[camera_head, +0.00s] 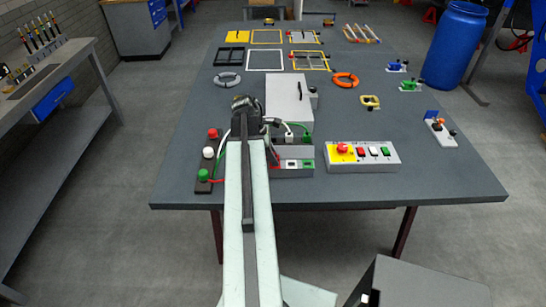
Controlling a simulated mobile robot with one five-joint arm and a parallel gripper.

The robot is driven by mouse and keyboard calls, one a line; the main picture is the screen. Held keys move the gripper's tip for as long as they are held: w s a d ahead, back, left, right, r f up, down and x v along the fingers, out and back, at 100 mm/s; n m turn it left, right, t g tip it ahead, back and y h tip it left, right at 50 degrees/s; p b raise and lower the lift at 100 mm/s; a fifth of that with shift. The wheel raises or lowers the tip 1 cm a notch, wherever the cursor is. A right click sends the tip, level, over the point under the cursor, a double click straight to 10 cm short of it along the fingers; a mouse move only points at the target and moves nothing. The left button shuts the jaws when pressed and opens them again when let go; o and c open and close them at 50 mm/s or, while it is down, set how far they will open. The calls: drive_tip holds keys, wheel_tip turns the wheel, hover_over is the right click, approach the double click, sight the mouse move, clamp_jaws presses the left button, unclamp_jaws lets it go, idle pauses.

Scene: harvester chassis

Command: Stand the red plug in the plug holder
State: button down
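My gripper (244,103) is dark and sits above the table, left of a tall light grey box. I see it from behind and cannot tell whether its fingers are open or hold anything. A low grey block (294,172) with coloured marks on its front, apparently the plug holder, is right of my arm. A white cable end (288,137) and a green one (306,138) reach it from above.
The dark strip (207,186) with red, white and green knobs is left of my arm. The tall grey box (286,98) stands behind the block. A button panel (388,165) is to the right. Rings and frames lie farther back. The table's right front (460,190) is clear.

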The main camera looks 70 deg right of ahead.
drive_tip(key=shift+r+p, duration=2.65)
